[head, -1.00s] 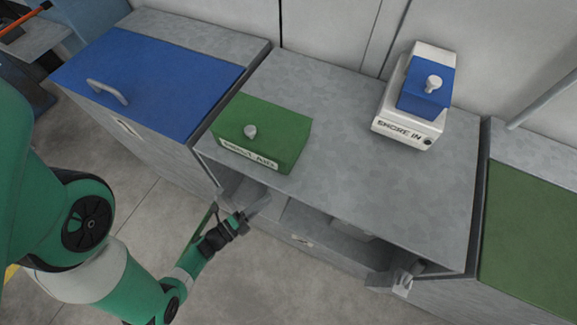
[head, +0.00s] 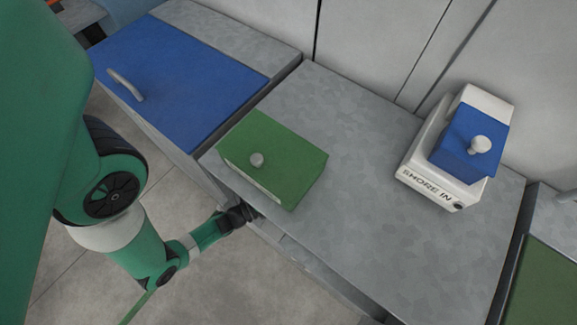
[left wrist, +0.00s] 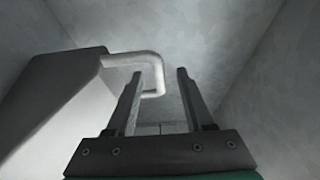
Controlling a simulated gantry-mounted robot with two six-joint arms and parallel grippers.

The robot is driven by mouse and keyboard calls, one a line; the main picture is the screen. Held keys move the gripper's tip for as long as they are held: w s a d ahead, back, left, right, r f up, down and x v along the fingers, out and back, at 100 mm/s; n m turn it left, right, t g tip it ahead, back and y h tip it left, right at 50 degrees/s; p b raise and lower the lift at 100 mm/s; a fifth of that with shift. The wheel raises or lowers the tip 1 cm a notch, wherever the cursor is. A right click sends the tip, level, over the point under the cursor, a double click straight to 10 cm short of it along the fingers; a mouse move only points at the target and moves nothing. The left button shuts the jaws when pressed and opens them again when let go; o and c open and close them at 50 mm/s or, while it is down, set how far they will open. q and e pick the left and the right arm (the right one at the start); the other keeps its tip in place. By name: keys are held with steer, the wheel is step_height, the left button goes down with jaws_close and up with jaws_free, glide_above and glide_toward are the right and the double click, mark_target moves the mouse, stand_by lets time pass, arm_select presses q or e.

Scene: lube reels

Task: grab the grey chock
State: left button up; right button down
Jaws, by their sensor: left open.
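A grey wedge-shaped block (left wrist: 52,105), which looks like the grey chock, stands at the left of the left wrist view. A pale bent handle (left wrist: 140,57) comes out of its upper side. My left gripper (left wrist: 156,74) is open, and the handle's bent end shows between its two fingers. I cannot tell whether they touch it. In the head view my left wrist (head: 238,215) reaches in under the grey counter's front edge. The fingers and the chock are hidden there. My right gripper is in neither view.
Grey walls (left wrist: 265,75) enclose the compartment on both sides. On the counter (head: 345,185) above are a green box (head: 285,160) with a knob and a white SHORE IN unit (head: 425,175) with a blue block (head: 460,145). A blue-lidded bin (head: 185,80) stands to the left.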

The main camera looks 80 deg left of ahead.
arm_select(q)
steer(key=shift+b+x, duration=0.8)
steer(key=shift+x, duration=2)
steer(key=shift+s+d, duration=0.1)
steer(key=shift+c, duration=0.8)
jaws_close()
